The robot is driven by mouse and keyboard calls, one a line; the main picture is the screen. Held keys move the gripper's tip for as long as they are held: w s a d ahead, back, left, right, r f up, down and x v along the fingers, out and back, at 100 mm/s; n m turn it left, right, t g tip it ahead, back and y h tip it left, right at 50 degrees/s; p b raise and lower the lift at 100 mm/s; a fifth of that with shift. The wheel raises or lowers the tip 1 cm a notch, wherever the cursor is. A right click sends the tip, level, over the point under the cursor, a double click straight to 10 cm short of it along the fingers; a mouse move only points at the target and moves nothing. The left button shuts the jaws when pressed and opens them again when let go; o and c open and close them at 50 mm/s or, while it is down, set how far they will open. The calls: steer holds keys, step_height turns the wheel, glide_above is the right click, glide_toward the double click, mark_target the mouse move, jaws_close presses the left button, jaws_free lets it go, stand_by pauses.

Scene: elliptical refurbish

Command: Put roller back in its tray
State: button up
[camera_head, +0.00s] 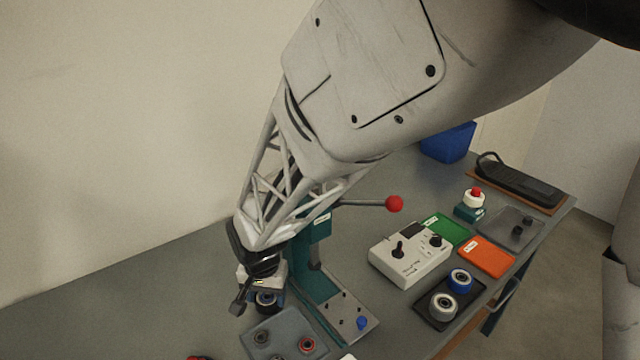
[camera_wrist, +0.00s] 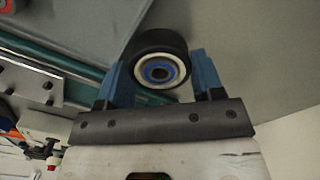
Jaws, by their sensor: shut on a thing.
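My gripper (camera_head: 262,290) is shut on a black roller (camera_head: 267,301) with a pale ring and a blue hub. In the wrist view the roller (camera_wrist: 160,68) sits between the two blue fingers of my gripper (camera_wrist: 162,72). It is held left of the green press, near the back edge of a grey tray (camera_head: 272,350). That tray holds small round parts, one dark and one red. A black tray (camera_head: 432,317) at the right holds a blue roller (camera_head: 460,280) and a white roller (camera_head: 443,306).
The green press (camera_head: 312,285) with a red-knobbed lever (camera_head: 394,204) stands close to the right of my gripper. A white control box (camera_head: 410,262), a green tray (camera_head: 447,229) and an orange tray (camera_head: 486,257) lie further right. The table's left side is mostly clear.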

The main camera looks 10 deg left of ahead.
steer(key=shift+f, duration=0.25)
steer(key=shift+f, duration=0.1)
steer(key=o, duration=0.9)
steer(key=shift+o, duration=0.2)
step_height(320, 180, up, 12)
stand_by(0.4)
steer(key=shift+o, duration=0.3)
